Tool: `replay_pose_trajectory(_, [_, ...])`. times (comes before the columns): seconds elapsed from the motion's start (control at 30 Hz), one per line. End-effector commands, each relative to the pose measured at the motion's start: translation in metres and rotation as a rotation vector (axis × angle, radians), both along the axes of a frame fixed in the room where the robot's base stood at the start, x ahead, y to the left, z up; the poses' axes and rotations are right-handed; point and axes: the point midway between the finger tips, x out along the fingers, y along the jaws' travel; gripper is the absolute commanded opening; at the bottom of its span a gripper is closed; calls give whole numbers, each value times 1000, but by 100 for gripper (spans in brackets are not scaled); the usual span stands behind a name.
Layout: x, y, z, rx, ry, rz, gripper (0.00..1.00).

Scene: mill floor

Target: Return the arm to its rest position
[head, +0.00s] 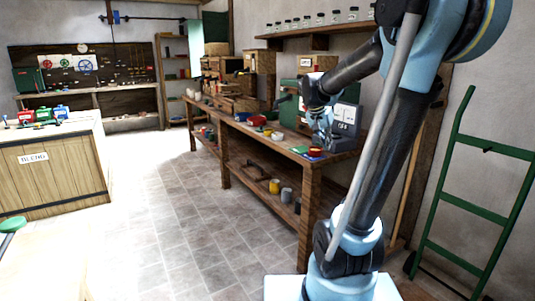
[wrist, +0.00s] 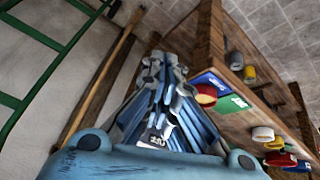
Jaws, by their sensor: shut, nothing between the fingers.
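My arm rises at the right of the head view and bends over toward the long wooden workbench (head: 262,135). My gripper (head: 326,143) hangs in the air by the bench's near end, in front of a grey scale (head: 343,120). In the wrist view my gripper (wrist: 165,62) points away from the camera, with its fingers together and nothing held. A red round dish (wrist: 206,95) beside a blue card (wrist: 208,80) lies on the bench to its right, apart from the fingers.
A green hand truck (head: 478,205) leans on the right wall beside my arm. A wooden counter (head: 60,180) stands at left. The bench's lower shelf holds a yellow can (head: 274,186). A wall shelf (head: 310,32) with several jars is above. The tiled floor between is clear.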

Motion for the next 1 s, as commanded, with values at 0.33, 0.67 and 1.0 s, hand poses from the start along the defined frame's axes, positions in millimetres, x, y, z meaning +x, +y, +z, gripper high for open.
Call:
replay_pose_trajectory(0.33, [-112, 6, -48, 68, 115, 202, 0])
replay_pose_trajectory(0.67, [-203, 23, -108, 139, 186, 413, 0])
replay_pose_trajectory(1.0, [-261, 38, -161, 195, 217, 584, 0])
